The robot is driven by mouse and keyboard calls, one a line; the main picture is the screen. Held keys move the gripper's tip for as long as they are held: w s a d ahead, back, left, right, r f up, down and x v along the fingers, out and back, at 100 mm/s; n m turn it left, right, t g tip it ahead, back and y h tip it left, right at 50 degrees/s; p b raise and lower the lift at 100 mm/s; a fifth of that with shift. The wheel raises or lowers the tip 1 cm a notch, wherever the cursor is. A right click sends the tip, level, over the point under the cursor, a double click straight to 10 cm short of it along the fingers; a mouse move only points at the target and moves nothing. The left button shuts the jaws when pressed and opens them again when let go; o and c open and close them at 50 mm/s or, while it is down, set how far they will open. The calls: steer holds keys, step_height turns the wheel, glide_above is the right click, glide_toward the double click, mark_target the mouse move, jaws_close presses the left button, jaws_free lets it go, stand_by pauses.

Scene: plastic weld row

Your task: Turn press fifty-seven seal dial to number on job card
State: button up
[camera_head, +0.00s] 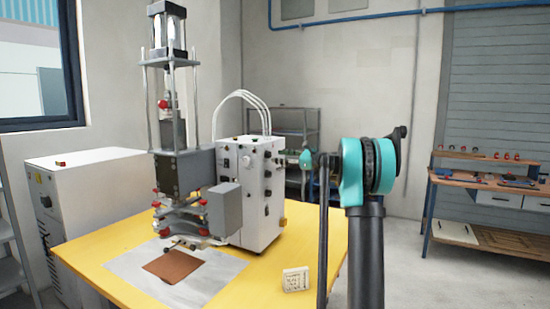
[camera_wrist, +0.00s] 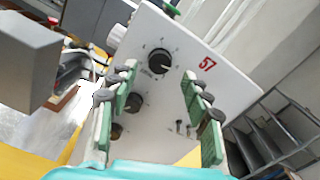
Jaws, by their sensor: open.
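The white control box (camera_head: 248,200) of the press stands on the yellow table. In the wrist view its face (camera_wrist: 215,92) carries a red "57" and a column of black knobs. The top knob, a dial (camera_wrist: 159,61) with small marks around it, shows between and beyond my fingertips; its label and setting are too small to read surely. My gripper (camera_wrist: 158,78) is open and empty, its green-padded fingers apart. In the head view my gripper (camera_head: 308,160) is right of the box. A small white card (camera_head: 296,279) stands near the table's front; its print is unreadable.
The grey press (camera_head: 180,170) stands left of the box, above a brown sheet (camera_head: 173,266) on a pale mat (camera_head: 218,275). Two lower knobs (camera_wrist: 133,102) show below the dial. Grey shelves (camera_wrist: 275,130) stand behind. A workbench (camera_head: 490,190) is far right.

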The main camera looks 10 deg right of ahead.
steer(key=v, duration=0.8)
steer(key=shift+s+d, duration=0.2)
steer(key=s+a+f+n+g+h, duration=0.3)
steer(key=s+a+f+n, duration=0.25)
steer(key=s+f, duration=0.55)
steer(key=s+a+f+n+g+h, duration=0.2)
steer(key=s+a+f+n+h, duration=0.4)
steer(key=s+f, duration=0.55)
steer(key=s+d+f+n+h, duration=0.1)
steer(key=s+f+n+h, duration=0.1)
steer(key=s+f, duration=0.3)
steer(key=s+d+f+n+g+h, duration=0.1)
steer(key=s+f+n, duration=0.3)
steer(key=s, duration=0.8)
steer(key=s+d+f+n+h, duration=0.2)
steer(key=s+d+f+n, duration=0.1)
steer(key=s+f, duration=0.5)
steer(key=shift+s+f+n+h, duration=0.25)
steer(key=shift+s+n+h, duration=0.05)
steer(key=shift+n, duration=0.05)
